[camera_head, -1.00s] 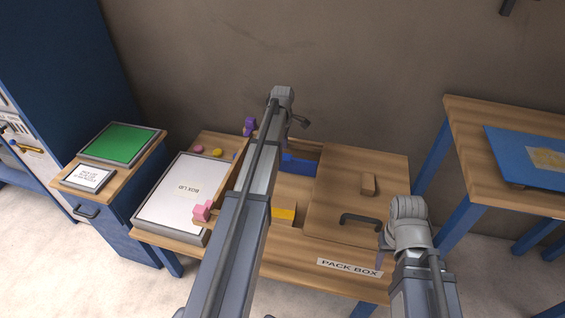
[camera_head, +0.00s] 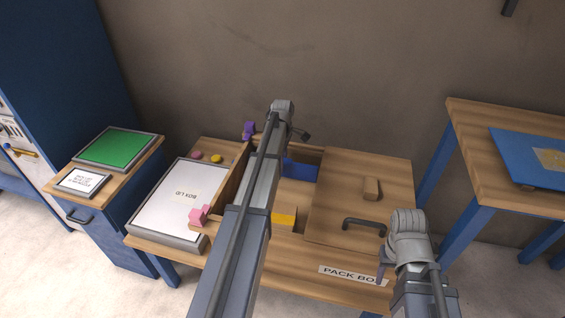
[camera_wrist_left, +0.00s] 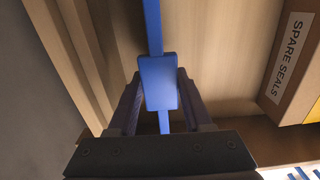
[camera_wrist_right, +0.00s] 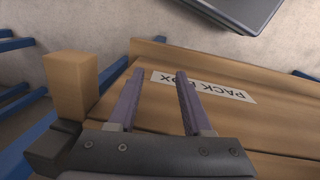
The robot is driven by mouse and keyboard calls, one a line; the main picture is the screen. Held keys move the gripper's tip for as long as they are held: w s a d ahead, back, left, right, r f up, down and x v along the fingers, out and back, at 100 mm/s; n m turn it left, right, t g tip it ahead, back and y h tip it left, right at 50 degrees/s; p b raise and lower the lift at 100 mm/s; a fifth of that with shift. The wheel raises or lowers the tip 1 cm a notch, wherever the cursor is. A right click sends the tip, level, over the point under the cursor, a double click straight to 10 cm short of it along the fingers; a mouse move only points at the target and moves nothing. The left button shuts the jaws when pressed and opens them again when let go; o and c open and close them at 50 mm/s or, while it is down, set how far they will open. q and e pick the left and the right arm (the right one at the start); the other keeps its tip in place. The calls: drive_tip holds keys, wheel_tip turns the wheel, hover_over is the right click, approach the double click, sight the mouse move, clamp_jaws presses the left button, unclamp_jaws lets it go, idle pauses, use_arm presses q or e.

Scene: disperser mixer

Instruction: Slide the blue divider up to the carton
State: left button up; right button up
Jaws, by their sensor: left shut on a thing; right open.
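The blue divider (camera_head: 301,170) stands across the open left part of the pack box, toward the far side. It also shows in the left wrist view as a thin blue strip with a raised tab (camera_wrist_left: 157,82). My left gripper (camera_wrist_left: 158,98) is shut on that tab. The carton labelled SPARE SEALS (camera_wrist_left: 290,65) lies to the right in that view, apart from the divider. In the head view its yellow top (camera_head: 284,217) is nearer me than the divider. My left arm hides part of the box. My right gripper (camera_wrist_right: 158,75) is open and empty above the box's front right.
Bare box floor lies between divider and carton.

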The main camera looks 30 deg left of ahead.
use_arm(q)
clamp_jaws()
idle(0.9)
